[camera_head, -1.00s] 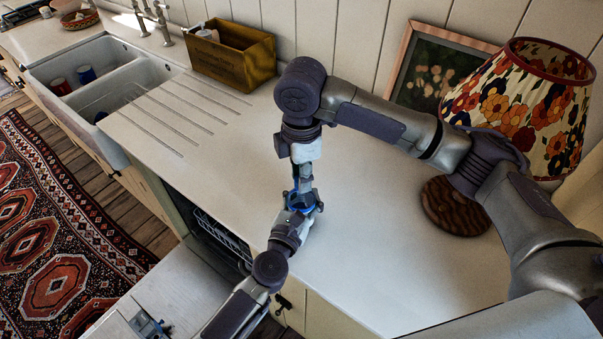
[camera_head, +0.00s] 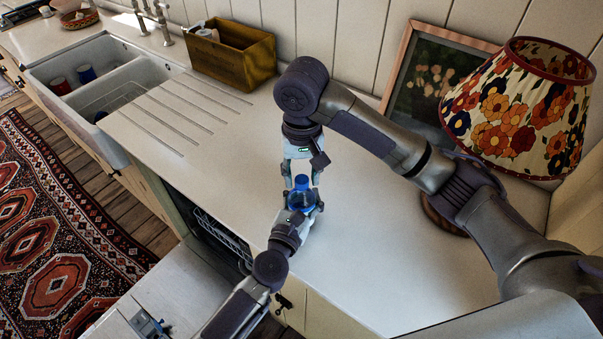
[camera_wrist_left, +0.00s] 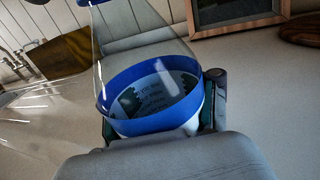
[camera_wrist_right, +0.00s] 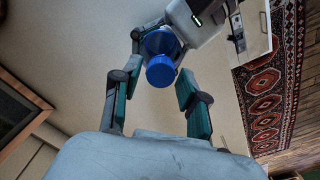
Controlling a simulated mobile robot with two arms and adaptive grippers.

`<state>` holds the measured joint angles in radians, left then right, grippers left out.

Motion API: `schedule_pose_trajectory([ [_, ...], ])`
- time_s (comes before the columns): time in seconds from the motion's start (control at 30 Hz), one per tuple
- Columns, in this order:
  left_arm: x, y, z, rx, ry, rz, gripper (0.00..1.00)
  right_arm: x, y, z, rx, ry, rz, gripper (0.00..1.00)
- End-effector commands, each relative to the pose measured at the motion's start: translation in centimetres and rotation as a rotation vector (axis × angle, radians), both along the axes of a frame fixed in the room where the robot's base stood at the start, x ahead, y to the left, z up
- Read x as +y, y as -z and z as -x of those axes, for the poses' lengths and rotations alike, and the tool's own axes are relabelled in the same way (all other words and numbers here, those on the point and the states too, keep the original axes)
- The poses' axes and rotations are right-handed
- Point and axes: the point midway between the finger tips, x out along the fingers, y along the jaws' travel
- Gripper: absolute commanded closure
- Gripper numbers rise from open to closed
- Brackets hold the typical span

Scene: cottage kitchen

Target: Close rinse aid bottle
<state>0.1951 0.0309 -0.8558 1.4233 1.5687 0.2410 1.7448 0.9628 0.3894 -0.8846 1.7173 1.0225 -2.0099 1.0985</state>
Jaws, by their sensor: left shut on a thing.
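The rinse aid bottle (camera_head: 299,202) is clear with a blue band and stands upright at the front of the counter. It also shows in the left wrist view (camera_wrist_left: 155,95). My left gripper (camera_head: 303,207) is shut around its lower part. A blue cap (camera_head: 301,182) sits on top of the bottle; it shows in the right wrist view (camera_wrist_right: 160,71). How tightly it sits I cannot tell. My right gripper (camera_head: 301,176) is above the bottle, fingers spread apart on either side of the cap, with gaps visible in the right wrist view (camera_wrist_right: 160,105).
A wooden crate (camera_head: 232,58) and a double sink (camera_head: 95,75) are to the left. A flowered lamp (camera_head: 525,105) and a framed picture (camera_head: 430,75) stand at right. An open dishwasher (camera_head: 165,290) is below the counter.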

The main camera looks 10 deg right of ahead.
Motion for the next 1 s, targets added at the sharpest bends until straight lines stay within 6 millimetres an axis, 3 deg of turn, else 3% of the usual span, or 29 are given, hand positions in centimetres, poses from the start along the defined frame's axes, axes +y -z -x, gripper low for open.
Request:
schedule_pose_trajectory([
  [0.3, 0.0, 0.0, 0.0, 0.000, -0.001, 0.001, 1.00, 0.0, -0.1, 0.0, 0.001, -0.004, 0.000, 0.46],
  [0.67, 0.0, 0.0, -0.1, 0.000, -0.001, 0.001, 1.00, 0.0, -4.2, 0.0, -0.001, -0.004, 0.000, 0.46],
  [0.97, 0.0, 0.0, -0.1, 0.000, -0.001, 0.001, 1.00, 0.0, -4.5, 0.1, 0.003, -0.004, 0.000, 0.46],
  [1.0, 0.0, 0.0, -0.1, 0.000, -0.001, 0.001, 1.00, 0.0, -4.5, 0.1, 0.002, -0.005, 0.000, 0.50],
])
